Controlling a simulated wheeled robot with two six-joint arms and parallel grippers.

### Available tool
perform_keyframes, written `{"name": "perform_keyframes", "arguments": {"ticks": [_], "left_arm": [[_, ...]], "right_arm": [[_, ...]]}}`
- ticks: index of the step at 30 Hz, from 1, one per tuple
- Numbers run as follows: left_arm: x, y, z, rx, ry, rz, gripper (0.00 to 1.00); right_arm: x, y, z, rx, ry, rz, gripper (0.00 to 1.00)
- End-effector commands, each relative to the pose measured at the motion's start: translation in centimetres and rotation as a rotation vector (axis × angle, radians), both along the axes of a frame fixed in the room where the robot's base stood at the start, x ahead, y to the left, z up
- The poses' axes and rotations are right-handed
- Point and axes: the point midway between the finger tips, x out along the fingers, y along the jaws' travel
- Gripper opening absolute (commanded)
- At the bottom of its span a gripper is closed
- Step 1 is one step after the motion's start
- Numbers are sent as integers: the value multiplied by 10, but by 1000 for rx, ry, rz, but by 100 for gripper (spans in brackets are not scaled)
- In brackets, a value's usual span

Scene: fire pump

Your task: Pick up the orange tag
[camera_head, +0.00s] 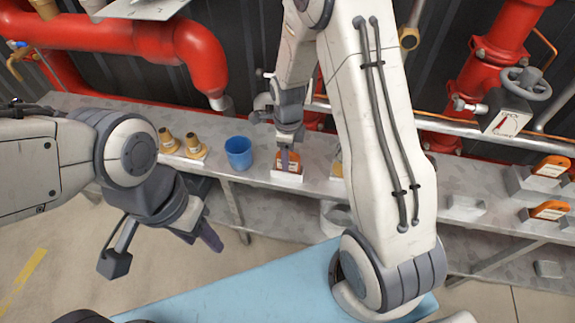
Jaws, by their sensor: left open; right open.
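An orange tag (294,168) stands in a small light holder (286,178) on the grey shelf, just right of the blue cup. My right gripper (287,160) points down at this tag, with its fingers over the tag's upper part and hiding some of it. Whether the fingers touch the tag cannot be told. Two more orange tags, an upper one (551,166) and a lower one (549,210), sit in grey holders at the far right. My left gripper (207,238) is open and empty, in front of the shelf at the left.
A blue cup (238,152) and two brass nozzles (195,146) stand on the shelf (262,196) left of the tag. Red pipes (130,38) run behind. My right arm hides the shelf's middle. A valve handwheel (526,82) is at the upper right.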

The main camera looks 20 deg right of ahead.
Motion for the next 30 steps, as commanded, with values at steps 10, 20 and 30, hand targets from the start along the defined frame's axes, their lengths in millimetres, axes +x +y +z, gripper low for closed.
{"name": "perform_keyframes", "arguments": {"ticks": [10,20,30], "left_arm": [[0,0,-4,0,0,0,50],[0,0,-4,0,0,0,50],[0,0,-1,0,0,0,50]], "right_arm": [[0,0,-21,0,0,1,57],[0,0,-21,0,0,1,0],[1,0,-9,0,-4,1,0]]}}
